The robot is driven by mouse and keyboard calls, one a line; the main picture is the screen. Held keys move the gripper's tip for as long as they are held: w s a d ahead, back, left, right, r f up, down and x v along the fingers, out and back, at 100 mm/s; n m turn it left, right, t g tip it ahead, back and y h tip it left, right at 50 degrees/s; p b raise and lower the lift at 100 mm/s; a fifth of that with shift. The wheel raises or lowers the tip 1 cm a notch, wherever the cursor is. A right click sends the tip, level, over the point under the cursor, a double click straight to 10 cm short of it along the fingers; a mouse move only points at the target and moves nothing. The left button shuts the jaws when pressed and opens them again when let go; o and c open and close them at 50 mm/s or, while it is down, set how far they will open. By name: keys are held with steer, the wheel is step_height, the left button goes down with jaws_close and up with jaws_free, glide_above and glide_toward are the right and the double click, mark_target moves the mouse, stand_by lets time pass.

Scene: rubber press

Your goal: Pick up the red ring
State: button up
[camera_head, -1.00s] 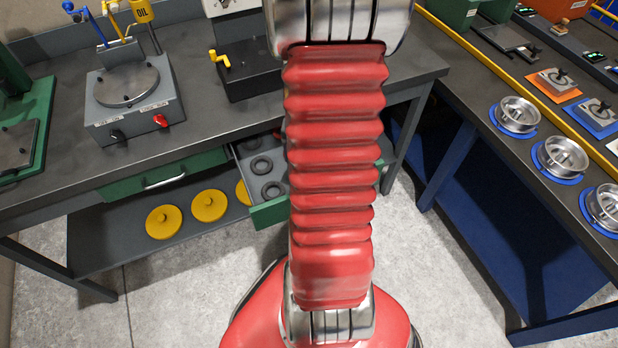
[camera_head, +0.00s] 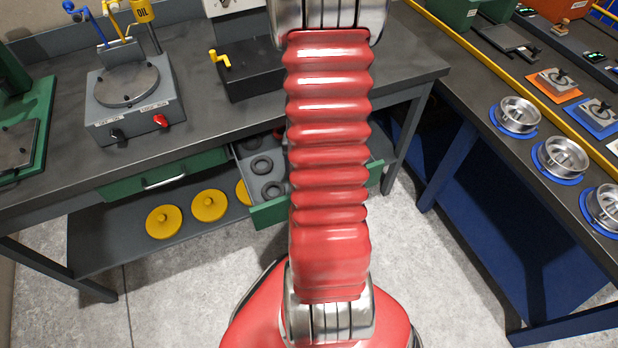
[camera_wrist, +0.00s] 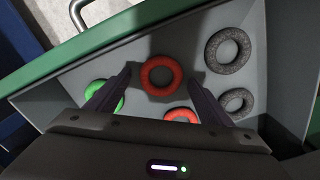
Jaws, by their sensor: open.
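Two red rings lie in the open drawer in the wrist view. One red ring (camera_wrist: 161,75) lies flat near the drawer's front wall, ahead of and between my fingertips. The other red ring (camera_wrist: 181,116) is closer to my gripper's body and partly hidden by it. My gripper (camera_wrist: 160,85) is open and empty above the drawer, with one finger to each side of the far red ring. In the head view my arm hides the gripper and part of the drawer; a bit of a red ring (camera_head: 279,132) shows beside the arm.
The drawer (camera_head: 270,213) has a green front and grey walls. In it lie a green ring (camera_wrist: 104,95) by my left finger and two dark grey rings, one larger (camera_wrist: 228,50) and one smaller (camera_wrist: 236,102), at right. Yellow discs (camera_head: 208,205) rest on the lower shelf.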

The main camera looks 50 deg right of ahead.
steer(key=shift+c, duration=0.2)
steer(key=c, duration=1.1)
